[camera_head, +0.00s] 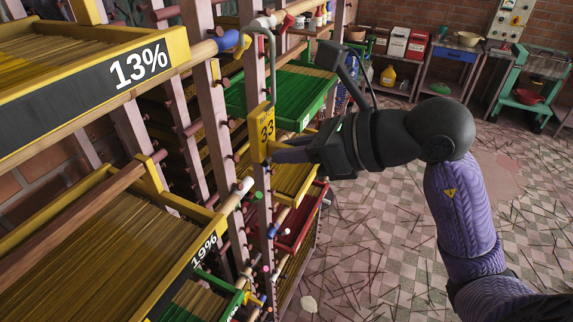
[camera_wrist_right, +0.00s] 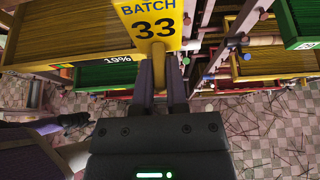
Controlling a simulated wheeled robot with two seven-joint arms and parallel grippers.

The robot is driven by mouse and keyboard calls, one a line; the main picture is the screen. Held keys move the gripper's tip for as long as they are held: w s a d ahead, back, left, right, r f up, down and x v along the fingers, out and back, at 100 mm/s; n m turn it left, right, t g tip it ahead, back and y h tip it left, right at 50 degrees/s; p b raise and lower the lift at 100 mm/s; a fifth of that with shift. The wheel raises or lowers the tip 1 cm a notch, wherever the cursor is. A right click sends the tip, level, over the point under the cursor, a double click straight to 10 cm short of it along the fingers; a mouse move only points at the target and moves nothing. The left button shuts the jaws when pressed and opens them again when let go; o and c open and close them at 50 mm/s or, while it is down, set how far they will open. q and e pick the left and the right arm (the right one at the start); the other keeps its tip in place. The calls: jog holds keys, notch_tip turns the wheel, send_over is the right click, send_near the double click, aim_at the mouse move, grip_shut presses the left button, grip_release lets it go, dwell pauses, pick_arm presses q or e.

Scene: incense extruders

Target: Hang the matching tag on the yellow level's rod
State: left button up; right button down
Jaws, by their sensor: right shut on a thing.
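My right gripper (camera_head: 283,153) is shut on a yellow tag (camera_head: 263,130) that reads 33. In the right wrist view the tag (camera_wrist_right: 153,22) reads BATCH 33, and its lower stem sits between the two dark fingers. A thin grey hook (camera_head: 271,72) rises from the tag and curves over at the top. The curve is close to the blue end (camera_head: 229,40) of a rod beside the yellow 13% tray (camera_head: 140,68); I cannot tell if they touch. Another yellow tray (camera_head: 205,248) below is marked 19%. My left gripper does not show in the head view.
Upright posts (camera_head: 198,95) with many short pegs stand close around the tag. Green (camera_head: 320,85) and red (camera_head: 300,232) trays sit beyond it. A blue cart (camera_head: 450,68) stands at the back.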

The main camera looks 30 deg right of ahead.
jog(key=shift+r, duration=0.35)
jog(key=shift+w+a+p, duration=0.15)
jog(key=shift+w+p, duration=0.25)
jog(key=shift+w, duration=0.05)
jog(key=r+x, duration=0.1)
jog(key=x, duration=0.7)
jog(key=shift+w+a, duration=0.15)
jog(key=shift+w, duration=0.1)
jog(key=shift+c, duration=1.3)
grip_release()
